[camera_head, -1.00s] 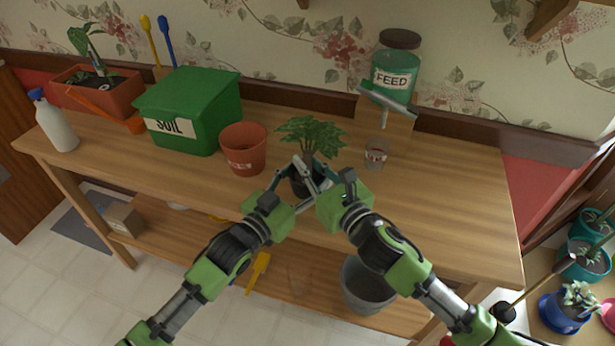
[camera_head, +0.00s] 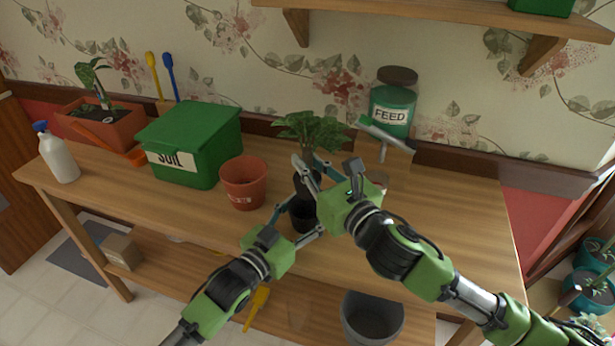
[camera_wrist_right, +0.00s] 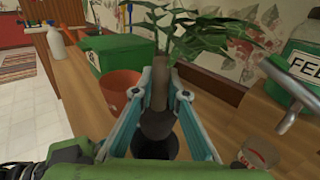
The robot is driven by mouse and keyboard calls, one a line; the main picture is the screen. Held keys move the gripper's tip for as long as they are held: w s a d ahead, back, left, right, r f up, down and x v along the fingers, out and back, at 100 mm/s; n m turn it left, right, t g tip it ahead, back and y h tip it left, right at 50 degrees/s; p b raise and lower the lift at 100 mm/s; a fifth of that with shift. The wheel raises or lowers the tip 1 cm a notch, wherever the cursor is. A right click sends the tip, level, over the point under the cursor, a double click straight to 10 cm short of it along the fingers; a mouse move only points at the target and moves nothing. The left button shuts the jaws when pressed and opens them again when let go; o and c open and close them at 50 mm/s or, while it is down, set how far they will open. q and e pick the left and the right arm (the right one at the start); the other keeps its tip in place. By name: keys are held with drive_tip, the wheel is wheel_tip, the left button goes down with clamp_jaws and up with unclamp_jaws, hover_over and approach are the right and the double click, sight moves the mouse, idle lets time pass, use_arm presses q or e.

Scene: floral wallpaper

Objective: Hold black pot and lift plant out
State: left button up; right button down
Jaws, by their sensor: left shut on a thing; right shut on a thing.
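The leafy green plant (camera_head: 312,130) is raised over the small black pot (camera_head: 304,222), its dark root ball (camera_head: 303,186) showing above the pot. My right gripper (camera_head: 312,170) is shut on the plant's stem. My left gripper (camera_head: 303,213) is lower and shut on the black pot, which is at the workbench's front part. In the right wrist view the stem (camera_wrist_right: 160,85) stands between my right fingers, with the root ball (camera_wrist_right: 158,125) below and the black pot (camera_wrist_right: 153,147) under it. Whether the root ball is wholly clear of the rim is hard to tell.
A terracotta pot (camera_head: 243,186) stands left of the black pot on the wooden workbench (camera_head: 455,220). Behind it is a green soil bin (camera_head: 205,135). A feed dispenser (camera_head: 390,105) stands at the back right, with a small glass (camera_wrist_right: 255,155) near it. The bench's right side is clear.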

use_arm(q)
drive_tip(key=o, duration=1.2)
drive_tip(key=shift+o, duration=0.2)
drive_tip(key=shift+s+a, duration=0.1)
